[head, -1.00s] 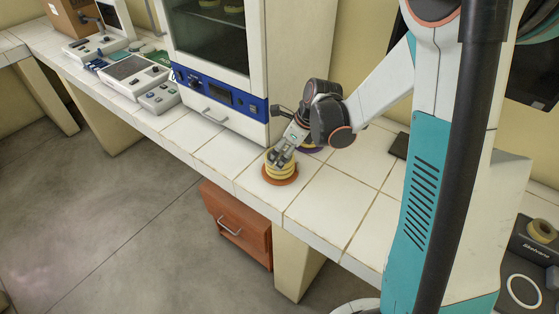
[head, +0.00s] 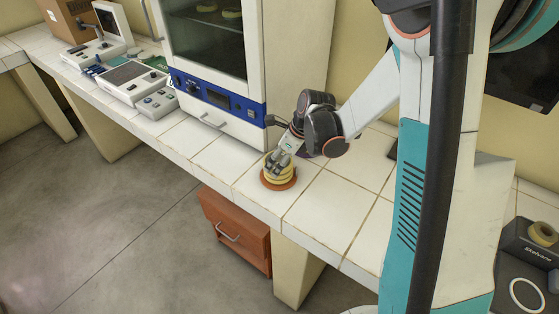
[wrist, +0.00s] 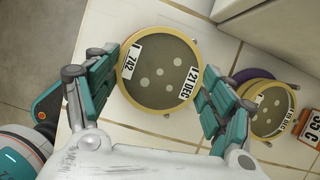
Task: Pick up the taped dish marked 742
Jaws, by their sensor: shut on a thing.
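The taped dish marked 742 (wrist: 158,72) is round with a yellow taped rim; it also carries a 21 DEC label and shows pale spots inside. My gripper (wrist: 160,78) has its teal fingers on both sides of this dish, shut on its rim. In the head view, my gripper (head: 279,161) reaches down to a short yellow-rimmed stack (head: 278,174) on an orange round base (head: 279,184). Whether the dish is lifted clear of what lies below it cannot be told.
A second yellow-rimmed dish (wrist: 270,108) with a 21 DEC label stands close on the right, by a purple round base (wrist: 247,74). An orange 35 C sign (wrist: 308,128) lies beyond it. The incubator (head: 215,100) stands behind; the tiled bench (head: 325,205) is clear in front right.

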